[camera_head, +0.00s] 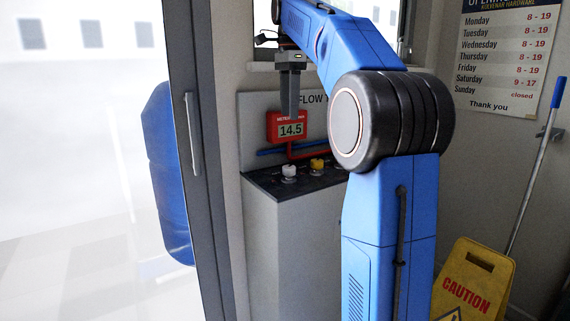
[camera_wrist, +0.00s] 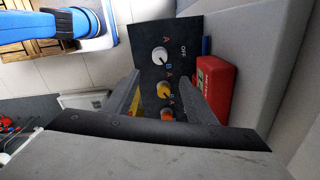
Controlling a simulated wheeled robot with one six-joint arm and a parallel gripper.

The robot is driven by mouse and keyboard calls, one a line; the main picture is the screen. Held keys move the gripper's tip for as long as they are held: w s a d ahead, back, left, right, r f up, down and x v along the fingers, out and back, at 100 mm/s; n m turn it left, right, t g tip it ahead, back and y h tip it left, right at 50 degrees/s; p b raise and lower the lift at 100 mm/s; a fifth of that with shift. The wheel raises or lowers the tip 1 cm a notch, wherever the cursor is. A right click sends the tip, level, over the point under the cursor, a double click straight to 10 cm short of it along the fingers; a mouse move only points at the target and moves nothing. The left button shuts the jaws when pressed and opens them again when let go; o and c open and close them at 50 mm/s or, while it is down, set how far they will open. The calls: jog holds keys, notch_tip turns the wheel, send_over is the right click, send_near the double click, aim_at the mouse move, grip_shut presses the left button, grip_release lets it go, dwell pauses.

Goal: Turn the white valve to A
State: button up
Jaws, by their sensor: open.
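The white valve (camera_head: 289,170) is a small round knob on the dark top of the grey cabinet. In the wrist view the white valve (camera_wrist: 160,55) has a red A and a blue B marked beside it and the word OFF nearby. I cannot tell for sure which mark it points to. My gripper (camera_head: 289,114) hangs above the panel, clear of the valve. In the wrist view my gripper (camera_wrist: 160,78) is open and empty, and the yellow valve (camera_wrist: 164,90) shows between its fingers. An orange valve (camera_wrist: 167,114) is partly hidden by my gripper.
A red meter (camera_head: 287,127) reading 14.5 stands behind the valves and close to my gripper. A yellow caution sign (camera_head: 474,283) and a mop handle (camera_head: 535,170) are at the right.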

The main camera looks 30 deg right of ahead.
aim_at(289, 166)
notch_tip(289, 166, down, 17)
dwell(0.6)
jog(key=shift+c, duration=0.6)
jog(key=c, duration=0.9)
